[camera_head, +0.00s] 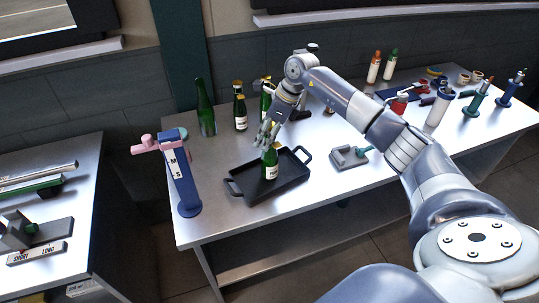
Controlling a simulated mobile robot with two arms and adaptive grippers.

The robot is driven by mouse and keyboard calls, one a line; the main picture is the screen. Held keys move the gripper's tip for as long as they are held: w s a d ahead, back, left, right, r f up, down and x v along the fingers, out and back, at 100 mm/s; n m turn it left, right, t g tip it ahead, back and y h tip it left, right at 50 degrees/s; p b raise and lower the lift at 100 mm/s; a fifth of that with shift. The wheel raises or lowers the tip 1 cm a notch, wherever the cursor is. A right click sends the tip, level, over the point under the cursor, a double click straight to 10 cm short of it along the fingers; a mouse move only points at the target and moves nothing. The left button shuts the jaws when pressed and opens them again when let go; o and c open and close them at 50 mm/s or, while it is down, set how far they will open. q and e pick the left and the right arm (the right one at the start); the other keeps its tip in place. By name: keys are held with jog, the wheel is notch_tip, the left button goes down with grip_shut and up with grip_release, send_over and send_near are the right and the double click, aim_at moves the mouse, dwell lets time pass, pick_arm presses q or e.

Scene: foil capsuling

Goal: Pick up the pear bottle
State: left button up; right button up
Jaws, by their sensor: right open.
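Several green bottles show, and their labels are too small to read, so I cannot tell which is the pear bottle. One green bottle (270,165) with a white label stands upright in the black tray (238,187). My right gripper (267,138) is open right above this bottle, its fingers pointing down around its top. I cannot tell whether they touch it. Behind stand a tall bare green bottle (206,112), a labelled bottle with a gold top (240,110) and another green bottle (265,100) partly hidden by my right arm. My left gripper is not in view.
A blue and pink lever tool (182,180) stands left of the tray. A grey block with a green handle (349,157) lies to its right. Bottles, jars and tools crowd the table's right end. A second table (85,190) stands at the left across a gap.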

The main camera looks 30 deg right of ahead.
jog(key=shift+w+a+f, duration=0.15)
jog(key=shift+a+f, duration=0.05)
jog(key=shift+f, duration=0.3)
jog(key=shift+w+f, duration=0.1)
jog(key=shift+f, duration=0.35)
jog(key=shift+c, duration=0.3)
grip_shut()
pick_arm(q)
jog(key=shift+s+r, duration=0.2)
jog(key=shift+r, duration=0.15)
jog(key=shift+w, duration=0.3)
